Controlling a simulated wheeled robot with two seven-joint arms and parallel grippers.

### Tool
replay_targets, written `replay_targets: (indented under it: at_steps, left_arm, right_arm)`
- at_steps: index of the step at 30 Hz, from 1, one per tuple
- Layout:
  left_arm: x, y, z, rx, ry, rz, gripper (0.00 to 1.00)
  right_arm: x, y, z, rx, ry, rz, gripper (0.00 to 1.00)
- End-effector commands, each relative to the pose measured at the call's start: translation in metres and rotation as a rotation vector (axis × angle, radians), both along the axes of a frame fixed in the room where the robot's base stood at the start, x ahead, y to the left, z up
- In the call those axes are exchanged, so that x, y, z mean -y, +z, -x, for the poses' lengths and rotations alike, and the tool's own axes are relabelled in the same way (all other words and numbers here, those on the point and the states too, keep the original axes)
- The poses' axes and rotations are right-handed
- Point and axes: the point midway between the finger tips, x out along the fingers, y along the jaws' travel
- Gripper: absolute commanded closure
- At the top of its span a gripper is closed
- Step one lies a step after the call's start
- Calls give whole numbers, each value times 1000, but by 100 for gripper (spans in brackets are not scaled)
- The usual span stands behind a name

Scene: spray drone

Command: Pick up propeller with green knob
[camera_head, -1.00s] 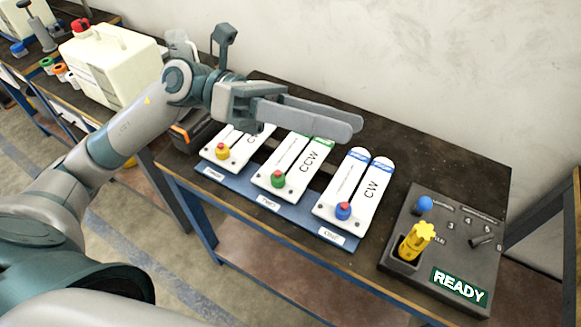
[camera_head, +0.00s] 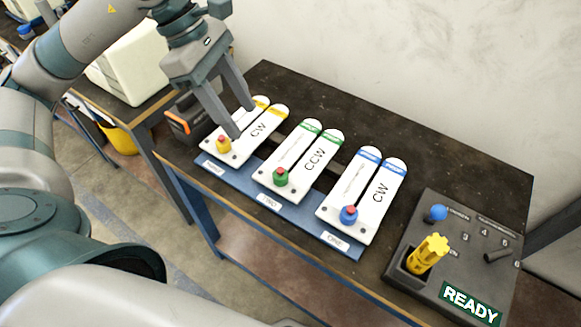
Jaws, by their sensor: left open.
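The propeller with the green knob (camera_head: 281,176) lies in the middle of a blue rack (camera_head: 285,209). It is white with green bands at its far ends and the letters CCW. A propeller with a yellow knob (camera_head: 223,143) lies to its left, and one with a blue knob (camera_head: 349,214) to its right. My left gripper (camera_head: 242,121) is open and points down over the yellow-banded propeller, left of the green one. Its fingers partly cover that propeller, and I cannot tell whether they touch it. My right gripper is not in view.
A grey panel with a yellow handle (camera_head: 428,253), a blue knob (camera_head: 437,213) and a READY sign (camera_head: 470,304) sits at the table's right end. A black and orange case (camera_head: 186,117) stands at the left. The dark tabletop (camera_head: 440,165) behind the propellers is clear.

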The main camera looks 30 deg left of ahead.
Motion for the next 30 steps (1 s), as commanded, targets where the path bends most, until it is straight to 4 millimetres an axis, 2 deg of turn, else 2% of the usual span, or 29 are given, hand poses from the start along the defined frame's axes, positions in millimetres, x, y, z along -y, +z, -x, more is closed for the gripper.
replay_targets:
  at_steps: [8,19,24,30]
  left_arm:
    - [6,-13,0,-3,-2,2,51]
    - [30,-70,-3,-5,-4,4,51]
    - [41,-96,-6,-4,-1,4,51]
    - [47,-112,-8,-2,-2,3,51]
  right_arm:
    - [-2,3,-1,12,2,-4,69]
    - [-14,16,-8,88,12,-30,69]
    - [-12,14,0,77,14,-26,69]
    - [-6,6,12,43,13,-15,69]
